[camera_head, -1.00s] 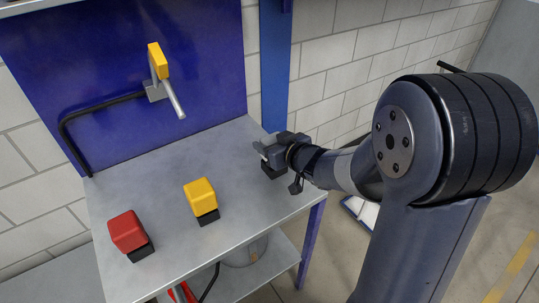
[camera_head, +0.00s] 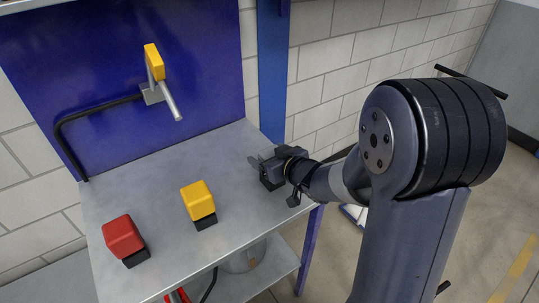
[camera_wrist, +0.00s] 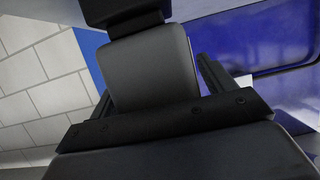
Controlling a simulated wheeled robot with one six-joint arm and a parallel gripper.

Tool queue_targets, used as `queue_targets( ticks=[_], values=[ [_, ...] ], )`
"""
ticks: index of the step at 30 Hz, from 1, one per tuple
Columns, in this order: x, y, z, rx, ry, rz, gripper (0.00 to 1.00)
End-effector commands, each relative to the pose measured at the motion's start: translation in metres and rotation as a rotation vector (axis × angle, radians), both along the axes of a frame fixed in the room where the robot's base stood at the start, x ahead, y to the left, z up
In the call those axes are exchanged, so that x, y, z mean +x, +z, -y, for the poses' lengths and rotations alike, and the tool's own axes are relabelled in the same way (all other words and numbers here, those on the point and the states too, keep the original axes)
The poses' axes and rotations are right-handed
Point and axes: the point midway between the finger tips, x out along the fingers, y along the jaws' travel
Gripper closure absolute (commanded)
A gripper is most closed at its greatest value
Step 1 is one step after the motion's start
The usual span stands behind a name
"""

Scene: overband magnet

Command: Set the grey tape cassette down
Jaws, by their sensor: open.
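The grey tape cassette (camera_wrist: 150,68) fills the middle of the wrist view, a grey rounded block with a black base at the picture's top. My gripper (camera_wrist: 160,85) has its open fingers on either side of it. In the head view my gripper (camera_head: 265,166) is over the right end of the workbench. The cassette's dark base (camera_head: 271,184) shows just below the fingers and appears to stand upright on the bench top. Its grey upper part is mostly hidden by the gripper there.
A yellow cassette (camera_head: 198,199) and a red cassette (camera_head: 123,236) stand on the grey bench (camera_head: 165,190) to the left. A lever with a yellow block (camera_head: 154,62) sticks out from the blue back panel (camera_head: 110,70).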

Motion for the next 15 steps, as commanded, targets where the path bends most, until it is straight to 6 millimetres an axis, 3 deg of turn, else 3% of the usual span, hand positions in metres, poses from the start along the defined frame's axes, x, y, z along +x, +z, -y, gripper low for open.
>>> queue_targets(
  ticks=[7,15],
  values=[
    [0.000,0.006,0.000,0.001,0.000,0.001,0.22],
    [-0.038,0.023,0.027,0.000,-0.005,0.001,0.22]
  ],
)
